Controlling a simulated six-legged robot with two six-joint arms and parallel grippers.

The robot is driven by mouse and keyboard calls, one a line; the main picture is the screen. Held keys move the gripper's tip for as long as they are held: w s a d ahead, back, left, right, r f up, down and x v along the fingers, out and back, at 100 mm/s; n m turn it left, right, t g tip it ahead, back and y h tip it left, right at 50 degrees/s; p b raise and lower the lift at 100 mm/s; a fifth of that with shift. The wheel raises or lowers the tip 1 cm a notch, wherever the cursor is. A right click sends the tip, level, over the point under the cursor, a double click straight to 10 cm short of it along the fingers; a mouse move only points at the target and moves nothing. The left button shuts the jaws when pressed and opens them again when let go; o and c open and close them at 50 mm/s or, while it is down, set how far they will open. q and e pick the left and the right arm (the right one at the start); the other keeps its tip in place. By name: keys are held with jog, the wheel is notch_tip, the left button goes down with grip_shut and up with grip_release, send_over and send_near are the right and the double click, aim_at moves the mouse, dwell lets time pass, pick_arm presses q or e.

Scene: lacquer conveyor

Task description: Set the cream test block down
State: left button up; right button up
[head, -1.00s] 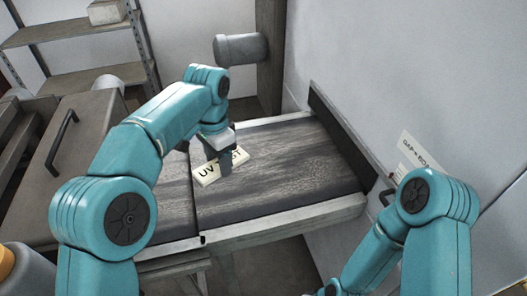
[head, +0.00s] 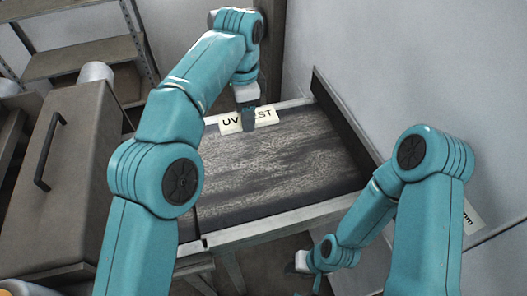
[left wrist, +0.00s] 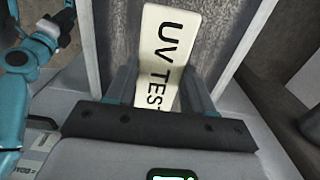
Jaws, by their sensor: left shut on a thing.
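The cream test block (head: 230,123) is a flat cream piece with black "UV TEST" lettering. It shows at the far edge of the conveyor belt (head: 265,165) in the head view. My left gripper (head: 248,119) is shut on it, and a finger covers part of the lettering. In the left wrist view the block (left wrist: 168,45) lies between the two dark fingers of the left gripper (left wrist: 162,88). I cannot tell whether the block touches the belt or hangs above it. My right arm's pale wrist end (head: 301,262) is low in front of the conveyor; its fingers are not clear.
A dark guard (head: 340,115) runs along the belt's right side, beside a pale wall. A brown cabinet with a black handle (head: 55,145) stands at left. Metal shelves (head: 80,52) are at the back left. Most of the belt is bare.

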pick_arm(q)
jog(key=b, duration=0.2)
send_near(250, 169)
jog(key=shift+s+f, duration=0.1)
jog(key=shift+f, duration=0.65)
notch_tip(250, 169, down, 4)
jog(key=shift+f+p, duration=0.15)
jog(key=shift+p, duration=0.25)
jog(key=shift+f, duration=0.4)
jog(key=shift+f, duration=0.1)
jog(key=o, duration=1)
jog(key=shift+o, duration=0.2)
